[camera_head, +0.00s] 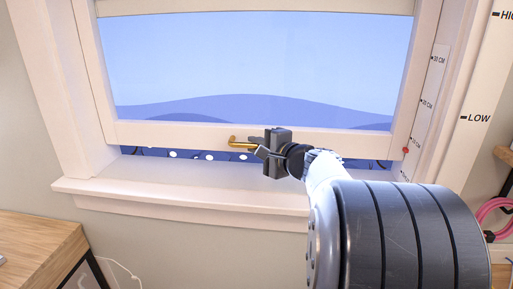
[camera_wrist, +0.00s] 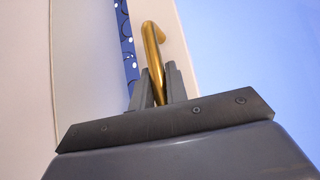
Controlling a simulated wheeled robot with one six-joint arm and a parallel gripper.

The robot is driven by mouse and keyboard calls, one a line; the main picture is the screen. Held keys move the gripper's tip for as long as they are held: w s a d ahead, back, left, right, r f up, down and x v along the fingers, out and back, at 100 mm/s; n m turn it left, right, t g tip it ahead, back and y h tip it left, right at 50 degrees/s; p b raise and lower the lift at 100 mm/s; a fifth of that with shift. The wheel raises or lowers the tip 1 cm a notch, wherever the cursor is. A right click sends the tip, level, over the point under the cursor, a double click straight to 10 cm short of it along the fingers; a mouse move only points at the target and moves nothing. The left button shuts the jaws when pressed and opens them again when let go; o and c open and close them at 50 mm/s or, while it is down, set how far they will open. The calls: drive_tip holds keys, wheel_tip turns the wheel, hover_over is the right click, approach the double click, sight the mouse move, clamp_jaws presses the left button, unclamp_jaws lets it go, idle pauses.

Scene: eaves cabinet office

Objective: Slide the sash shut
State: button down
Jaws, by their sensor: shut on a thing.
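The sash (camera_head: 200,134) is a white-framed window pane in the white window frame. Its bottom rail stands a little above the sill (camera_head: 180,180), with a narrow dark blue gap showing below it. A brass handle (camera_head: 238,142) is fixed on the bottom rail. My gripper (camera_head: 262,150) is at the handle, and its body hides the handle's right part. In the wrist view the brass handle (camera_wrist: 152,45) runs down between the two grey fingers (camera_wrist: 158,90), which are shut on it.
A marked strip (camera_head: 422,105) with height labels runs up the right jamb, with a red dot (camera_head: 405,150) near its lower end. A wooden desk (camera_head: 40,250) stands at lower left. A pink coiled cable (camera_head: 495,215) hangs at the right edge.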

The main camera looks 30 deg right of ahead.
sight(244, 151)
drive_tip(key=shift+f+b, duration=1.2)
drive_tip(key=shift+f, duration=0.35)
drive_tip(key=shift+r, duration=0.1)
drive_tip(key=c, duration=1.4)
unclamp_jaws()
drive_tip(key=v, duration=1)
drive_tip(key=shift+s, duration=0.4)
drive_tip(key=shift+r, duration=0.1)
drive_tip(key=shift+c, duration=0.3)
